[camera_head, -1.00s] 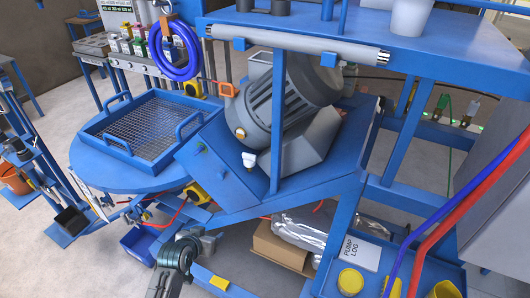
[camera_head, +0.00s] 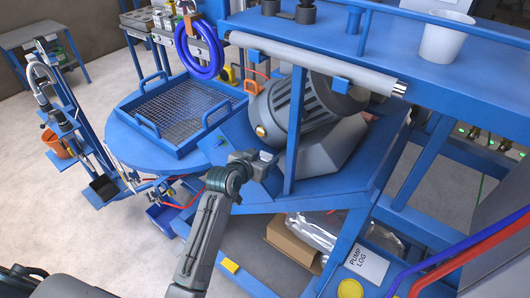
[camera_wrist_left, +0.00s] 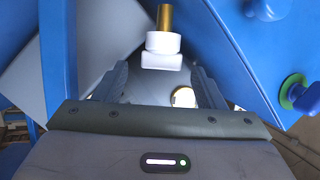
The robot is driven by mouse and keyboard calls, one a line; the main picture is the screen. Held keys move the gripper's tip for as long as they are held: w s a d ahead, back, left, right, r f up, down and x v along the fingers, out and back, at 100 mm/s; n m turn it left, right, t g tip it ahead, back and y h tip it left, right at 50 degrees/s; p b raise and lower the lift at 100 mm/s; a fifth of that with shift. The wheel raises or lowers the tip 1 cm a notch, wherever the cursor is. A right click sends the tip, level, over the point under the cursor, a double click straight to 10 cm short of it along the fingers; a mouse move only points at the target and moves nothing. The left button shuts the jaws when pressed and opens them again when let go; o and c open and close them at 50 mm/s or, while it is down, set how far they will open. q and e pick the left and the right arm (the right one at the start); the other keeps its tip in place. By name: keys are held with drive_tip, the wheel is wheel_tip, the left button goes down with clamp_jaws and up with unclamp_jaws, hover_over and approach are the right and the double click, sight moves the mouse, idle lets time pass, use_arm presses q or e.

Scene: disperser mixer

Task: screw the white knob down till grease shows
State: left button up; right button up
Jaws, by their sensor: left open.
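The white knob (camera_wrist_left: 162,50) shows in the left wrist view, with a round collar and a blocky end on a brass stem (camera_wrist_left: 164,17). In the head view the white knob (camera_head: 267,156) is small, at the blue panel below the grey motor (camera_head: 290,108), partly hidden by my gripper. My left gripper (camera_wrist_left: 160,82) is open. Its two fingers point toward the knob, one on each side of it in the picture, with visible gaps. In the head view the left gripper (camera_head: 252,163) is close to the knob. I do not see my right gripper.
A blue post (camera_head: 296,130) stands right of the gripper. A mesh tray (camera_head: 180,112) is to the left. A cardboard box (camera_head: 292,243) lies below.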

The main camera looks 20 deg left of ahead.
use_arm(q)
drive_tip(key=shift+x, duration=0.95)
drive_tip(key=c, duration=1)
drive_tip(key=shift+a, duration=0.1)
